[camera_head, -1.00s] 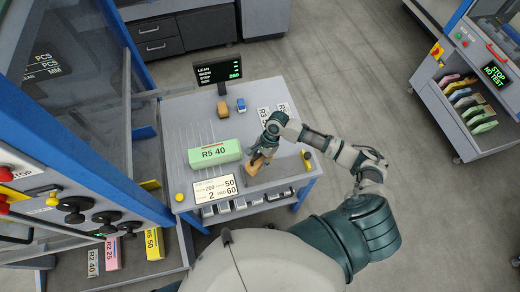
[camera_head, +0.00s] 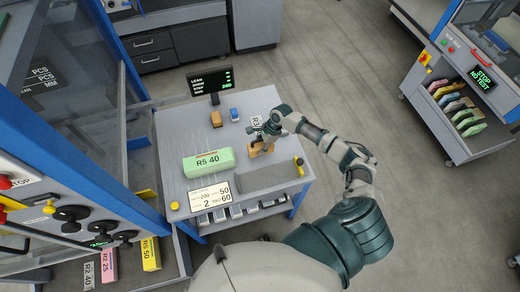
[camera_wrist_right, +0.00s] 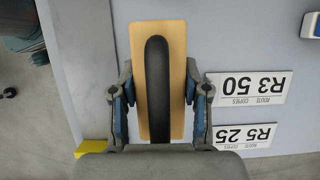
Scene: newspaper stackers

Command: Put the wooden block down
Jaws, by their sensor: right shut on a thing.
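The wooden block (camera_wrist_right: 176,80) is a flat tan block with a dark rounded strip along its middle. In the right wrist view it sits between the blue-padded fingers of my right gripper (camera_wrist_right: 160,105), which is shut on it. In the head view my right gripper (camera_head: 262,141) is over the right part of the grey table (camera_head: 180,140), with the tan block (camera_head: 256,150) just below it. I cannot tell whether the block touches the table top. My left gripper is not in view.
A green R5 40 bundle (camera_head: 208,162) lies left of my gripper. A small display (camera_head: 209,82), an orange block (camera_head: 216,118) and a blue block (camera_head: 234,114) are at the back. Label cards (camera_wrist_right: 250,88) lie beside the block.

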